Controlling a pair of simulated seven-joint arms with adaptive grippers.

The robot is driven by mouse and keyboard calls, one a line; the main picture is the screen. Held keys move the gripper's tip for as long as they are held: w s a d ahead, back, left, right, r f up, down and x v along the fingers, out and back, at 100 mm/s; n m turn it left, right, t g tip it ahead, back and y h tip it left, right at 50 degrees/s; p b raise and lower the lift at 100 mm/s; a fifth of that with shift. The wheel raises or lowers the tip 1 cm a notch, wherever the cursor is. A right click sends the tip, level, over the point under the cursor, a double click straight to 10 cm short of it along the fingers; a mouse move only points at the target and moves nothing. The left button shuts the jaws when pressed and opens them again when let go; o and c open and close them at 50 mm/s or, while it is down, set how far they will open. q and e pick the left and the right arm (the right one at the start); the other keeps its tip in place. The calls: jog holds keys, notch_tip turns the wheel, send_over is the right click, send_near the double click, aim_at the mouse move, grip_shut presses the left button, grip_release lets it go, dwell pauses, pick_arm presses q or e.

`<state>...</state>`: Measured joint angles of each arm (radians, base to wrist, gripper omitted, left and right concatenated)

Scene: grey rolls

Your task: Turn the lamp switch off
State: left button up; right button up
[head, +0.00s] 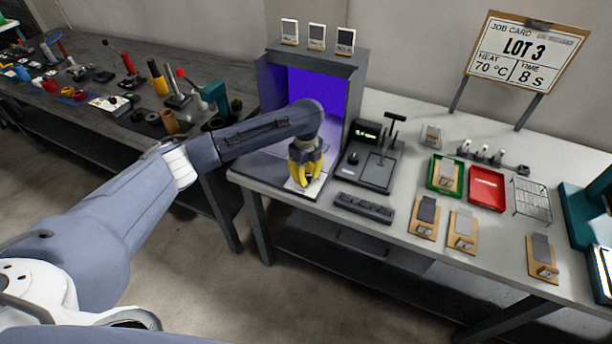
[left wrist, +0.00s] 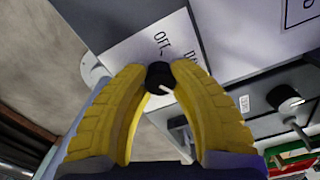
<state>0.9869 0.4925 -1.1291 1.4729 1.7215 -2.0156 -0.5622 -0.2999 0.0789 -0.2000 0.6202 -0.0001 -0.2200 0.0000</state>
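The lamp switch is a small black knob (left wrist: 159,77) with a white pointer mark, on a white label plate (left wrist: 128,58) reading OFF. In the left wrist view its pointer slants to the lower right, away from the OFF word. My left gripper (head: 306,172) reaches down to this plate at the front of the purple-lit lamp box (head: 357,82). Its yellow fingertips (left wrist: 159,72) are on both sides of the knob and appear to touch it. In the head view the gripper hides the knob. My right gripper is not in view.
A dark press-like device (head: 372,165) with a lever stands right of the box, and a dark slotted block (head: 364,207) lies in front. Further right are a green tray (head: 431,182), a red tray (head: 486,188), a wire rack (head: 532,199) and several brown boards.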

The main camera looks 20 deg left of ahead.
pick_arm(q)
grip_shut()
jog(key=shift+n, duration=0.3)
jog(key=n, duration=2.3)
jog(key=shift+n, duration=0.3)
